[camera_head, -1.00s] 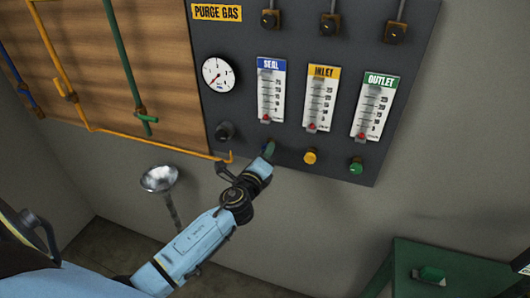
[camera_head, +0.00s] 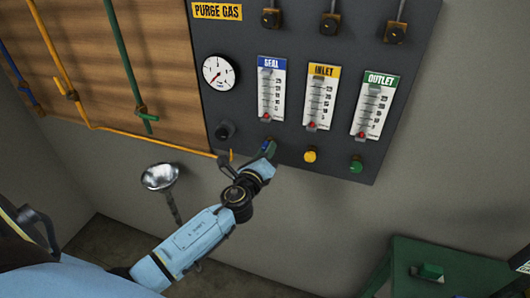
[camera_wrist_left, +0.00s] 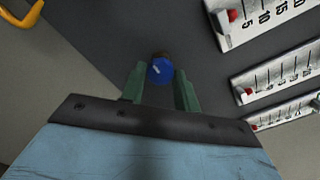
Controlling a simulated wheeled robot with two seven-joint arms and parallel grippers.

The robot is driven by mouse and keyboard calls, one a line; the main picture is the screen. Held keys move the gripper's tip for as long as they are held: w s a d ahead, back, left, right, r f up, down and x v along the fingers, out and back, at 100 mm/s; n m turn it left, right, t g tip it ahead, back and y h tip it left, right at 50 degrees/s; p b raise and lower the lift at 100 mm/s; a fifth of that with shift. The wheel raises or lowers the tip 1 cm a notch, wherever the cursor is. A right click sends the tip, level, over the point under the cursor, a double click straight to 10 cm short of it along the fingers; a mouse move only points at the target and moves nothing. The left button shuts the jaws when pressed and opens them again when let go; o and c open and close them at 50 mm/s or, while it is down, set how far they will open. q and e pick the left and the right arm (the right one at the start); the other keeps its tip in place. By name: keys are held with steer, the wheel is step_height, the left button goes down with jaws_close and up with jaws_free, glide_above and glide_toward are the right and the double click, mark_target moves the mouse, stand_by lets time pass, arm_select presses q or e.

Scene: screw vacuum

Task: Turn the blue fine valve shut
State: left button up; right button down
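The blue fine valve (camera_wrist_left: 160,71) is a round knob with a pale mark on its face, on the dark panel below the SEAL flowmeter. In the left wrist view it lies between the tips of my left gripper's green fingers (camera_wrist_left: 160,75), with a narrow gap seeming to show on each side. My left gripper (camera_head: 269,149) looks open around the knob; contact cannot be made out. In the head view the fingers partly cover the blue valve (camera_head: 265,146). My right gripper is not in view.
The yellow valve (camera_head: 310,156) and green valve (camera_head: 356,167) are to the right on the panel (camera_head: 290,30). A black knob (camera_head: 225,131) and a yellow pipe end (camera_head: 227,157) are close on the left. A metal funnel (camera_head: 160,177) and green table (camera_head: 450,262) stand lower down.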

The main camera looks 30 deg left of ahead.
arm_select(q)
steer(key=o, duration=0.4)
steer(key=b+v, duration=0.2)
steer(key=v, duration=1.1)
steer(key=shift+s, duration=0.2)
steer(key=shift+d, duration=0.1)
steer(key=s+f+n+g+h+b, duration=0.1)
steer(key=s+f+n+g+b, duration=0.2)
steer(key=f, duration=1)
steer(key=s+d+f+n+g+b, duration=0.1)
steer(key=s+f+n+g, duration=0.25)
steer(key=f, duration=0.95)
steer(key=s+f+n+g+h+b, duration=0.1)
steer(key=s+f+n+g+b, duration=0.25)
steer(key=f, duration=1.05)
steer(key=s+d+f+n+g+b, duration=0.1)
steer(key=s+f+n+g, duration=0.1)
steer(key=s+f+n, duration=0.2)
steer(key=s+d+f+n+g+h+b, duration=0.1)
steer(key=s+f+n, duration=0.3)
steer(key=s+f, duration=0.6)
steer(key=s+d+f+n+g+h+b, duration=0.1)
steer(key=s+d+f+n+g+b, duration=0.1)
steer(key=s+f, duration=0.5)
steer(key=s+n+g+b, duration=0.1)
steer(key=s+n, duration=0.1)
steer(key=s, duration=0.4)
steer(key=shift+s+d+f+g, duration=0.25)
steer(key=shift+s+d+g, duration=0.05)
steer(key=shift+s, duration=0.1)
